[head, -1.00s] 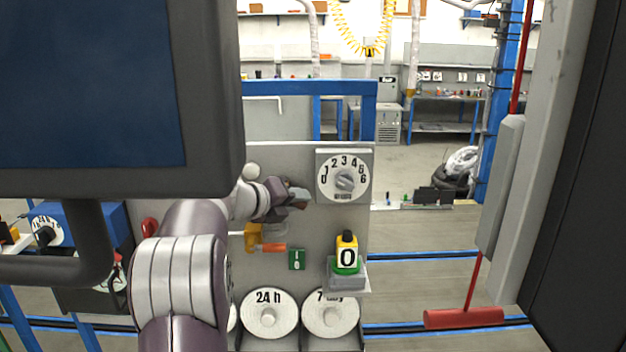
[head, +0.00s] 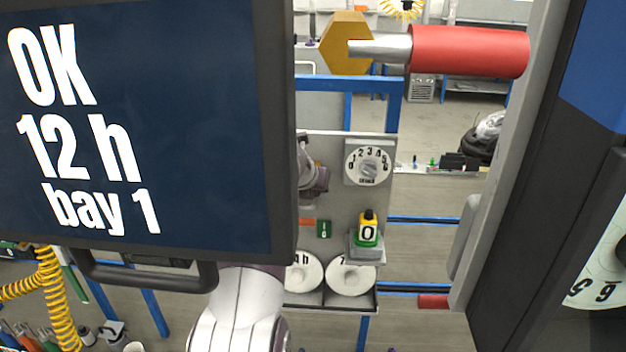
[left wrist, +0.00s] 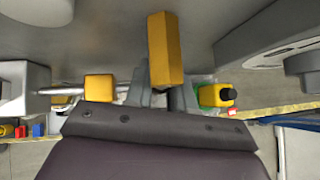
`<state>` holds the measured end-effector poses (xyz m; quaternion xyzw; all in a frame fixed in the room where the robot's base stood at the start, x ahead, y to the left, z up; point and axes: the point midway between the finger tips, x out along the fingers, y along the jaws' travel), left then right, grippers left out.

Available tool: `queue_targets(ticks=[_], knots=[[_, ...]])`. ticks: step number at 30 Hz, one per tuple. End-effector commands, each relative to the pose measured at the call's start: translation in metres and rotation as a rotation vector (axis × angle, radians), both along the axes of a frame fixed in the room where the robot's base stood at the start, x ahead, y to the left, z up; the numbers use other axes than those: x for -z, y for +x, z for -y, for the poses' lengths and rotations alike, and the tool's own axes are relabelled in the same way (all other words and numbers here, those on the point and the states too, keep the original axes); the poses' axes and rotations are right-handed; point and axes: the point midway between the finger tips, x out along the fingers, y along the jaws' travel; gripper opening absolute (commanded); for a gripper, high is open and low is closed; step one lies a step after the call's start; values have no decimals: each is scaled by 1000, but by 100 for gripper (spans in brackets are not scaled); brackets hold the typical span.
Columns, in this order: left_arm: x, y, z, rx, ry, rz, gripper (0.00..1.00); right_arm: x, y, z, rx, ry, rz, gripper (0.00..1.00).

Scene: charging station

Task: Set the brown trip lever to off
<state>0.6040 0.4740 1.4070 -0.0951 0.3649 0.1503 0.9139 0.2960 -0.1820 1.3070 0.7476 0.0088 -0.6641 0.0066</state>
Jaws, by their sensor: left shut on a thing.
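My left gripper (head: 316,178) is at the grey panel (head: 337,200) in the head view, left of the numbered dial and partly hidden by the large screen. In the left wrist view its fingers (left wrist: 162,98) are shut on an ochre-brown bar, which I take for the trip lever (left wrist: 166,50). The bar stands out from between the fingers. In the head view the lever is hidden. I cannot read an off mark by it. My right gripper is not in view.
The screen (head: 140,130) reads "OK 12 h bay 1" and blocks the left. The panel carries a dial (head: 368,164), a green switch plate (head: 324,229) and a yellow-green block marked 0 (head: 367,232). A red cylinder (head: 470,52) with a hexagonal end crosses the top.

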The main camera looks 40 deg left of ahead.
Motion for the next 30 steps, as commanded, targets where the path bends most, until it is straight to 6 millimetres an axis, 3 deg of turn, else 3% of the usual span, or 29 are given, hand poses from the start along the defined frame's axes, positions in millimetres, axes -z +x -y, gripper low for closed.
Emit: queue_targets(ticks=[22, 23, 24, 30], knots=[[3, 9, -2, 0, 68, -47, 0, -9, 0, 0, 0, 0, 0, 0], [3, 9, -2, 0, 68, -47, 30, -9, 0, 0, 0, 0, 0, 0], [3, 9, -2, 0, 68, -47, 43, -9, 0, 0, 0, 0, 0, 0], [2, 9, -2, -1, 68, -45, 46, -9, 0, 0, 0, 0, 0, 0]])
